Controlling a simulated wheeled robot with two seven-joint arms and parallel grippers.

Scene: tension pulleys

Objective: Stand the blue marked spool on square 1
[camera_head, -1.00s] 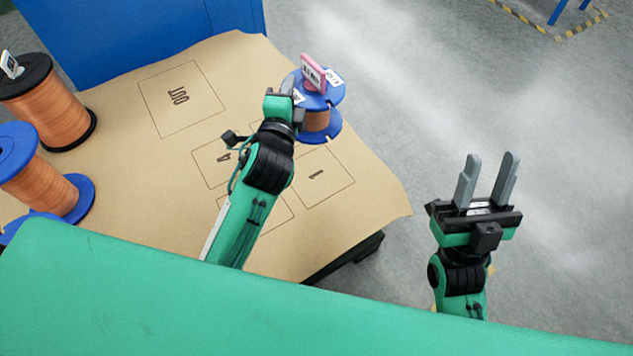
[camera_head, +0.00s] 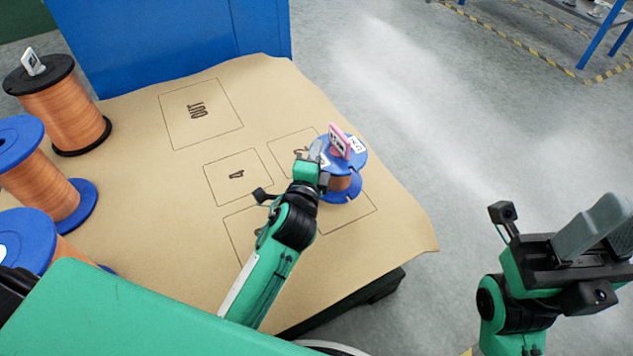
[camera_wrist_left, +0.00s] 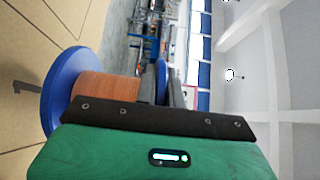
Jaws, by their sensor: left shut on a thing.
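The blue marked spool (camera_head: 341,183) has blue flanges, copper winding, white labels and a pink tag (camera_head: 341,141) on top. My left gripper (camera_head: 318,158) is shut on it at its near left side. In the left wrist view the spool's copper winding (camera_wrist_left: 105,87) and blue flange show close to the printed 1 (camera_wrist_left: 22,88). I cannot tell whether the flange touches the mat. My right gripper (camera_head: 606,230) is open and empty, off to the right.
The tan mat (camera_head: 290,90) has other squares, including 4 (camera_head: 237,175) and OUT (camera_head: 197,110). Several larger copper spools, such as the black-flanged one (camera_head: 62,105), stand at the left. A blue panel (camera_head: 180,40) is behind the mat.

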